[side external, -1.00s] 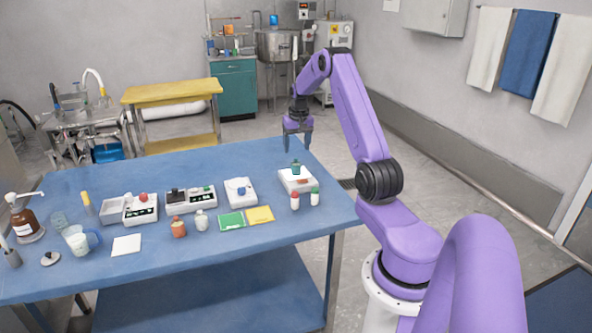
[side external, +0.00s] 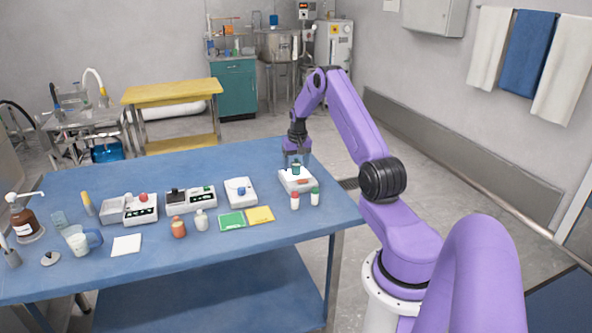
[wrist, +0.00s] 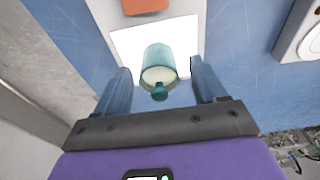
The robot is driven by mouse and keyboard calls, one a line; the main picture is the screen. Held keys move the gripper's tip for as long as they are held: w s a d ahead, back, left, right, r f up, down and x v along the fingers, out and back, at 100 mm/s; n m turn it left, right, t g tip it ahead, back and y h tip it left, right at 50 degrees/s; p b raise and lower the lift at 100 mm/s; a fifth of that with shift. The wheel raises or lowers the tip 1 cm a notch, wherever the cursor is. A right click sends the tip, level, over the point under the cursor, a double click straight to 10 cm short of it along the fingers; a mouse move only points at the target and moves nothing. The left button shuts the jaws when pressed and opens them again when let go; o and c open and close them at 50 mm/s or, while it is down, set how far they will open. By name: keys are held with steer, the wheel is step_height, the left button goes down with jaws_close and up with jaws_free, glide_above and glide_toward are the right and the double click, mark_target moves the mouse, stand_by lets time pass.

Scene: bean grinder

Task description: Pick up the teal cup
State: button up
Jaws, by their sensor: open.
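The teal cup (side external: 296,168) stands on a white device (side external: 297,182) near the right end of the blue table. In the wrist view the cup (wrist: 158,66) shows as a teal cylinder with a pale inside and a small dark teal knob at its near side. My gripper (side external: 297,161) is right at the cup in the side view. In the wrist view my gripper (wrist: 162,78) is open, with one finger on each side of the cup and visible gaps between. Its lower part is partly hidden by the fingers in the side view.
An orange-red patch (wrist: 145,5) is on the white device beyond the cup. A white device with a blue knob (side external: 240,191) is to the left.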

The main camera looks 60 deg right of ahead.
steer(key=c, duration=1.2)
steer(key=shift+r, duration=0.15)
